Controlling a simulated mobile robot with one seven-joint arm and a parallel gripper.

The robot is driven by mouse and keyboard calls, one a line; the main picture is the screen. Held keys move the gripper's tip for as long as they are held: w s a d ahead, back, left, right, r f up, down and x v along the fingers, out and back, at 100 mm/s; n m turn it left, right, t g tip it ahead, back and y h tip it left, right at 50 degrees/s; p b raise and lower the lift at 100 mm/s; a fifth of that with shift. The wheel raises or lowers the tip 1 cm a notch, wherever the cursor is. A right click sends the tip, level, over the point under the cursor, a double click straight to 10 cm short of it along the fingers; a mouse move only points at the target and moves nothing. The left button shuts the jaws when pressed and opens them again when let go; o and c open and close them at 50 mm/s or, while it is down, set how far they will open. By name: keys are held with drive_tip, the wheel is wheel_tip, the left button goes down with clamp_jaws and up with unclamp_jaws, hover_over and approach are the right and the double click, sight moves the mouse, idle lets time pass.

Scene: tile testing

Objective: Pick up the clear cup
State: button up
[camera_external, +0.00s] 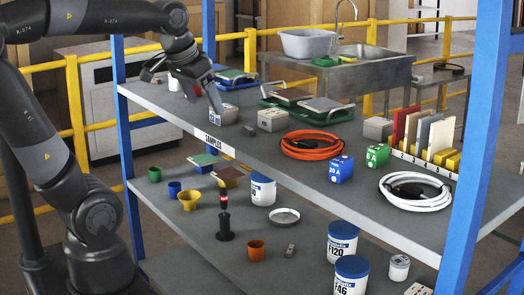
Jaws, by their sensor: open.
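My gripper (203,95) hangs over the left part of the upper shelf (245,118), fingers pointing down. It is open, and I see nothing held between its fingers. A small pale cup-like thing (174,84) stands on the shelf just left of my gripper, partly covered by my arm's end. I cannot tell whether it is clear. No other thing on the shelves plainly looks like a clear cup. A grey block with a label (225,114) lies close to the right of my fingertips.
A green tray (316,109), a coiled orange cable (310,146) and a coiled white cable (398,197) lie farther right on the upper shelf. Blue rack posts (468,150) frame it. Several small coloured cups, including a yellow one (189,201), and white tubs stand on the lower shelf.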

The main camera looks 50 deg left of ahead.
drive_tip(key=w+a+r+n+g, duration=0.1)
drive_tip(key=w+a+r, duration=0.15)
drive_tip(key=w, duration=0.25)
drive_tip(key=w+a+r, duration=0.2)
drive_tip(key=w+a, duration=0.2)
drive_tip(key=w, duration=0.1)
drive_tip(key=n+g, duration=0.2)
drive_tip(key=g, duration=0.2)
approach(227, 95)
drive_tip(key=w+a, duration=0.2)
drive_tip(key=a, duration=0.1)
wheel_tip(227, 95, down, 6)
drive_tip(key=shift+s+a+r, duration=0.1)
drive_tip(key=shift+a+r, duration=0.05)
drive_tip(key=shift+r, duration=0.05)
drive_tip(key=shift+s+f, duration=0.1)
drive_tip(key=shift+f, duration=1.25)
drive_tip(key=shift+s+f, duration=0.15)
drive_tip(key=shift+f, duration=1.25)
drive_tip(key=c, duration=1.1)
